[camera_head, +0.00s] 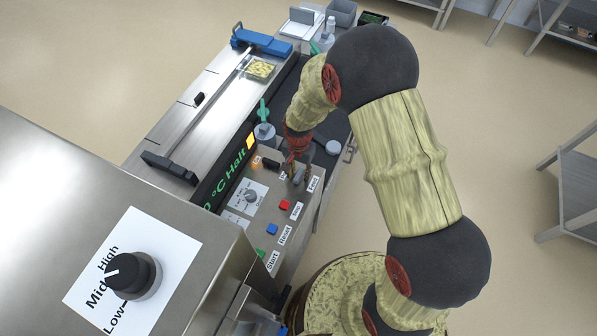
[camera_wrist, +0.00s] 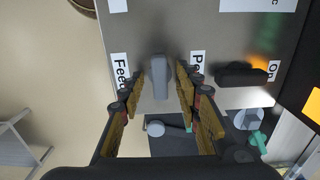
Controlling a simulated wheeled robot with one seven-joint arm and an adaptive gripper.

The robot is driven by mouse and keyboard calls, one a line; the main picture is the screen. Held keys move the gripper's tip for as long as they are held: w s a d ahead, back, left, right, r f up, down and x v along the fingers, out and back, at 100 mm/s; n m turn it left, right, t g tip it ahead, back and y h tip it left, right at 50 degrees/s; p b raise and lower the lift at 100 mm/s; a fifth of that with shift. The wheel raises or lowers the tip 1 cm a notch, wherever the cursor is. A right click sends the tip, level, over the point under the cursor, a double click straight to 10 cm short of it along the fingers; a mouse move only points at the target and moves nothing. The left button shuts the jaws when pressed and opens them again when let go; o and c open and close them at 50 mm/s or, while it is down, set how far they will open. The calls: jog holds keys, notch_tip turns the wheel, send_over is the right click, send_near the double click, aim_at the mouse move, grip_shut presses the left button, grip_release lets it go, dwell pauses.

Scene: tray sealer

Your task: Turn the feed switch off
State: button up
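The feed switch is a grey lever-like knob on the control panel, seen in the wrist view (camera_wrist: 160,72) beside the "Feed" label. In the head view the switch (camera_head: 298,177) is partly hidden by my gripper, and the "Feed" label (camera_head: 313,184) is to its right. My gripper (camera_wrist: 160,88) is open, with one finger on each side of the knob. Gaps show between the fingers and the knob, so it does not look gripped. In the head view my gripper (camera_head: 293,163) is down at the panel's far end.
A black switch (camera_wrist: 242,74) by an "On" label is close to the right finger in the wrist view. Red (camera_head: 284,205) and blue (camera_head: 272,229) buttons lie nearer on the panel. A large black dial (camera_head: 133,275) is on the near housing. Open floor lies to the right.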

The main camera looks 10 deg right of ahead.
aim_at(299, 175)
notch_tip(299, 175, up, 12)
dwell(0.5)
jog(key=shift+f, duration=0.1)
jog(key=s+d+r+n+t+b, duration=0.2)
jog(key=s+d+r+b, duration=0.3)
jog(key=s+b, duration=0.3)
jog(key=s+d+r+n+t+b, duration=0.3)
jog(key=s+b, duration=0.5)
jog(key=s, duration=0.4)
notch_tip(299, 175, up, 2)
jog(key=shift+d+r+n+t, duration=0.2)
jog(key=shift+d+n+t, duration=0.1)
jog(key=shift+d+n, duration=0.8)
jog(key=shift+s+r, duration=0.1)
